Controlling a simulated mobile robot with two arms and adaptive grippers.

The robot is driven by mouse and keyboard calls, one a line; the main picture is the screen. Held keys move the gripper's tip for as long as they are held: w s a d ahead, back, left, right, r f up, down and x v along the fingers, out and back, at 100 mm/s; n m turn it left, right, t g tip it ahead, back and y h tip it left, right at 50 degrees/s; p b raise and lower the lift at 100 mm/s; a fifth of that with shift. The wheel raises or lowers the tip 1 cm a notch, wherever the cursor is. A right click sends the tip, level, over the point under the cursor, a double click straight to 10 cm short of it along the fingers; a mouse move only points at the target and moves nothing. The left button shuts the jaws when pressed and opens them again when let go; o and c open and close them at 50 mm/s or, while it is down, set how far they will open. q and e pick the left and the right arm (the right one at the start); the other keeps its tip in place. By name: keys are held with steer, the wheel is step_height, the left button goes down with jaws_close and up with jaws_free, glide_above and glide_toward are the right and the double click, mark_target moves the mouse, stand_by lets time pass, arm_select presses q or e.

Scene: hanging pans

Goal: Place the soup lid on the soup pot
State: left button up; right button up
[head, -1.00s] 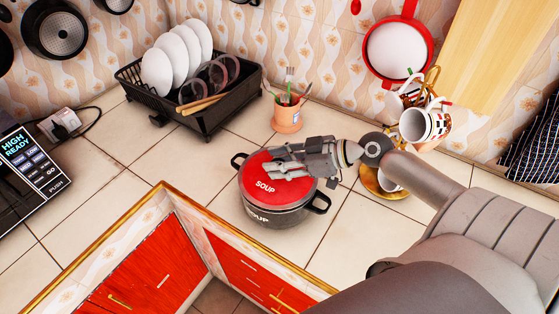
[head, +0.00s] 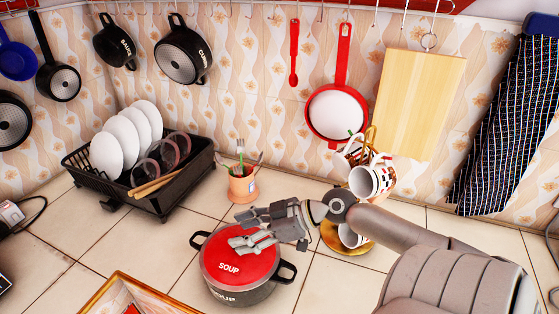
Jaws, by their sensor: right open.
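The soup pot (head: 240,294) is dark grey with two black side handles and stands on the tiled counter, low in the middle of the head view. The red soup lid (head: 231,267), marked SOUP, lies on top of the pot and looks level. My right gripper (head: 237,229) is open and empty. In the picture it overlaps the lid's far edge and looks to be above it. Its fingers point left, and the arm comes in from the right. The part of the lid behind the fingers is hidden. My left gripper is not in view.
A black dish rack (head: 170,192) with plates stands back left. A utensil cup (head: 242,187) stands behind the pot. A mug tree with mugs (head: 370,180) stands close behind my right wrist. Pans, a red strainer (head: 337,110) and a cutting board (head: 420,100) hang on the wall.

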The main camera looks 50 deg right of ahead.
steer(key=b+v, duration=0.1)
steer(key=v, duration=0.9)
steer(key=shift+b, duration=0.35)
